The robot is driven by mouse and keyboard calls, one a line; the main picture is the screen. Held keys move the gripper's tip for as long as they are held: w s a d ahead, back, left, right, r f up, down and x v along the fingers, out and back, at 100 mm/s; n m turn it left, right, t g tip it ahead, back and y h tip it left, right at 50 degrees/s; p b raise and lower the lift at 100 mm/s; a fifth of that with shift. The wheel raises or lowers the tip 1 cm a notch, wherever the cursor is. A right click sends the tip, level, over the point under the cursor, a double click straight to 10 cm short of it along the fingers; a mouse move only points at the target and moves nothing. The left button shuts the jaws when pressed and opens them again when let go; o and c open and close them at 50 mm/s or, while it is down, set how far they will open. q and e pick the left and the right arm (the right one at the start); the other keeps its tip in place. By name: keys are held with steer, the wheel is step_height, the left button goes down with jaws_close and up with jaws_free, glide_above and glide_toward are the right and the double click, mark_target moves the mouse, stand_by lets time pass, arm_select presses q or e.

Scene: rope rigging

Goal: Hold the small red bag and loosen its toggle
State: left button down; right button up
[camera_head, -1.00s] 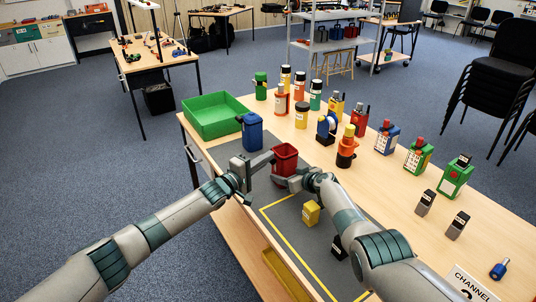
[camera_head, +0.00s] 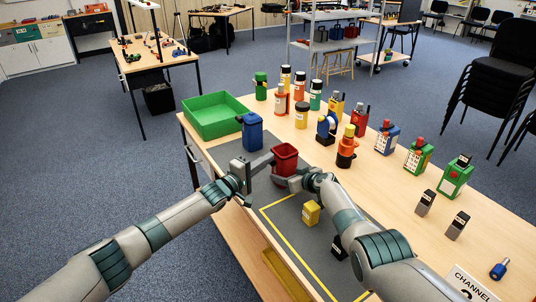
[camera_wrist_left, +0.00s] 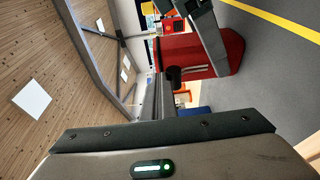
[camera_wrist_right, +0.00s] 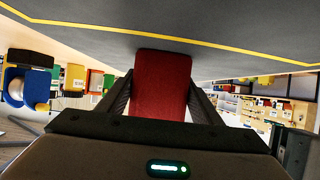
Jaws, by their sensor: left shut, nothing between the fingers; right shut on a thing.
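The small red bag (camera_head: 285,160) stands upright and open at the top near the table's front edge. My right gripper (camera_head: 284,181) is shut on it; in the right wrist view the red bag (camera_wrist_right: 160,85) sits between the two dark fingers. My left gripper (camera_head: 268,160) is shut and empty, close to the bag's left side; I cannot tell whether it touches. In the left wrist view the red bag (camera_wrist_left: 225,55) is ahead, with a small dark round piece (camera_wrist_left: 174,73) beside it, perhaps the toggle.
A yellow block (camera_head: 311,213) lies on the grey mat (camera_head: 290,222). Several coloured bottles and boxes stand along the far side of the table.

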arm_select(q)
steer(key=shift+f, duration=0.55)
stand_by(0.6)
steer(key=shift+r, duration=0.45)
stand_by(0.3)
steer(key=v, duration=0.6)
stand_by(0.7)
arm_select(e)
steer(key=o, duration=1.3)
steer(key=shift+c, duration=0.2)
arm_select(q)
steer(key=shift+r, duration=0.1)
